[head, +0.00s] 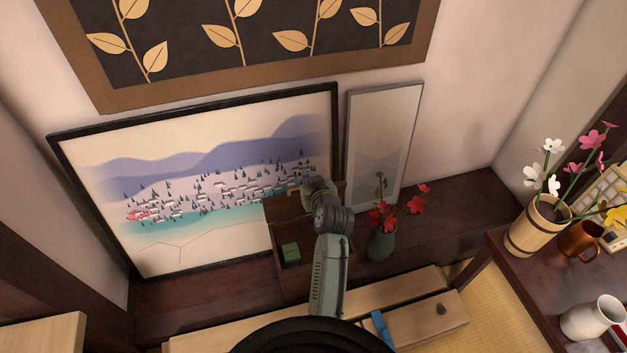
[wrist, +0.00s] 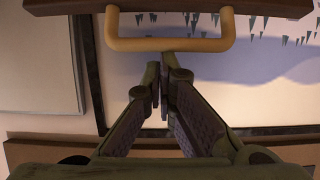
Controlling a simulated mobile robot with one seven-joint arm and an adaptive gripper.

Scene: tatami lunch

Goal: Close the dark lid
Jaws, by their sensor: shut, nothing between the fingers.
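The dark lid (head: 285,215) stands raised at the back of a small dark wooden box (head: 296,287), beneath the framed landscape. A green block (head: 290,252) shows inside the box. The lid's edge (wrist: 240,8) crosses the top of the wrist view, with a tan bar handle (wrist: 170,43) on it. The handle (head: 293,191) is small in the head view. My gripper (wrist: 158,80) is shut and empty, its fingertips just below the handle in the wrist picture. I cannot tell whether they touch it. In the head view my wrist hides part of the lid and box.
A green vase (head: 380,245) with red flowers stands close to the right of the box. A large framed landscape (head: 200,190) and a narrow framed picture (head: 385,140) lean on the wall behind. A wooden bench (head: 415,310) lies in front, with a blue item (head: 382,328).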

